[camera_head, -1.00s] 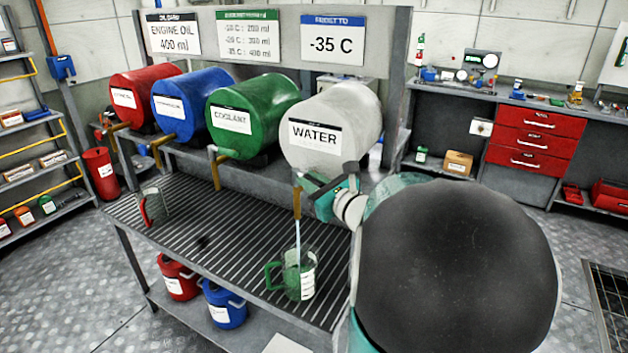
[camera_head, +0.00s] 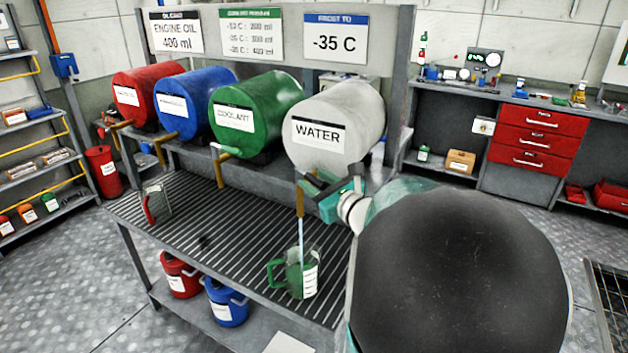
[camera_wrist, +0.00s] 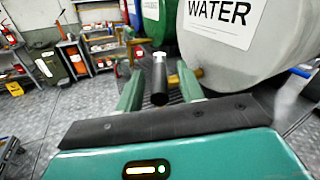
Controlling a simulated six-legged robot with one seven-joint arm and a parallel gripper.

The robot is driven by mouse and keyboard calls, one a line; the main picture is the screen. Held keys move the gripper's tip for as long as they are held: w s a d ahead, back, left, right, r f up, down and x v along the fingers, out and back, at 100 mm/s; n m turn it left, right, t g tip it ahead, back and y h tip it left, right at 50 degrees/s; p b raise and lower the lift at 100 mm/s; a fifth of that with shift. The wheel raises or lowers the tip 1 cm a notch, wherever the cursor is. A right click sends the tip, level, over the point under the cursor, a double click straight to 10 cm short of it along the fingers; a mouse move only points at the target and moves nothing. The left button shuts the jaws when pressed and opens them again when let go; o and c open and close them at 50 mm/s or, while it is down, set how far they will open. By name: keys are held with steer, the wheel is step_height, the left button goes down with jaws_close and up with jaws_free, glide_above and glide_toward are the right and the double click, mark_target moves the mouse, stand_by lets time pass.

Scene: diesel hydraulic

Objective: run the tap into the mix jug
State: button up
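The mix jug (camera_head: 309,278), clear with a green handle, stands upright on the slatted bench under the white WATER drum (camera_head: 335,115). A pale stream (camera_head: 301,240) runs from the brass water tap (camera_head: 299,200) down into the jug. The level inside is hard to read. My gripper (camera_head: 322,190) is at the tap, above the jug. In the wrist view, its two teal fingers stand apart on either side of a dark lever (camera_wrist: 159,78), with gaps visible beside it. The exact contact at the fingertips is unclear.
Green COOLANT (camera_head: 255,110), blue (camera_head: 195,103) and red (camera_head: 148,95) drums stand to the left, with taps over the slatted bench (camera_head: 225,230). A red-handled jug (camera_head: 156,203) stands at the bench's left. Red (camera_head: 180,274) and blue (camera_head: 226,303) cans are below.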

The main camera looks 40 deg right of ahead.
steer(key=s+a, duration=0.1)
steer(key=s, duration=1.1)
steer(key=shift+s, duration=0.25)
stand_by(6.5)
